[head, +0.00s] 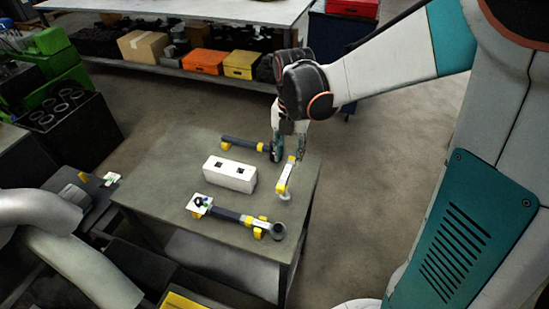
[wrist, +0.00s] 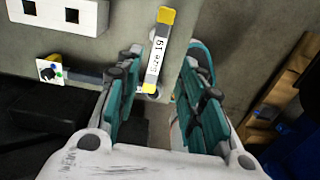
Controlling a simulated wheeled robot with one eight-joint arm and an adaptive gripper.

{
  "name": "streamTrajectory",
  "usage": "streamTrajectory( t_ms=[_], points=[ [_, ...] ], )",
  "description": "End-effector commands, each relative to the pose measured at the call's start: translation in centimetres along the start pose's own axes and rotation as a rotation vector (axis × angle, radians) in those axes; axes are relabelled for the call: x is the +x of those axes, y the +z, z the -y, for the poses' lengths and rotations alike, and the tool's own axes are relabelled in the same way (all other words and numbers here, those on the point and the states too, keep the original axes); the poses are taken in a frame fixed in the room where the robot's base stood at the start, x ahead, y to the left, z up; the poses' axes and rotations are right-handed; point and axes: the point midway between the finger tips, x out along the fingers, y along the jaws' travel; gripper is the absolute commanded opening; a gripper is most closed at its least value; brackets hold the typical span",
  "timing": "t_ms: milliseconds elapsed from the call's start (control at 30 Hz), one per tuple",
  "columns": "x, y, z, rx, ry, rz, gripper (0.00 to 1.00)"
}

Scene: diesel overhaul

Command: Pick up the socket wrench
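A slim piece with a white printed label and yellow ends (head: 285,178) lies on the grey table (head: 160,180), near its right side. In the wrist view this labelled piece (wrist: 158,50) appears between and beyond my fingertips. My gripper (head: 289,155) is open and empty, pointing down over its far end; in the wrist view the teal fingers (wrist: 161,60) stand apart on either side. Contact cannot be told. A dark-handled tool with a round head (head: 277,230) rests on yellow supports at the front. Another dark bar (head: 243,143) lies at the back. Which is the socket wrench is unclear.
A white block with two square holes (head: 230,174) stands mid-table; it is also in the wrist view (wrist: 60,14). A white tag (head: 200,204) sits at the front tool's left end. Shelves with an orange box (head: 205,61) stand behind. Floor right of the table is clear.

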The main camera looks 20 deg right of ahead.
Motion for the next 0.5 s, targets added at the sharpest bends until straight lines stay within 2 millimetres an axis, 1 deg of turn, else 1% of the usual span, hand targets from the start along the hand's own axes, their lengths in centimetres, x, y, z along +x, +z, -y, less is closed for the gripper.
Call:
streamTrajectory(
  t_ms=[300,400,500],
  points=[
    [5.9,0.0,0.0,0.000,0.000,0.001,0.36],
    [7.2,0.0,0.0,0.001,0.000,0.001,0.36],
    [7.9,0.0,-0.1,0.001,0.001,0.001,0.36]
  ],
)
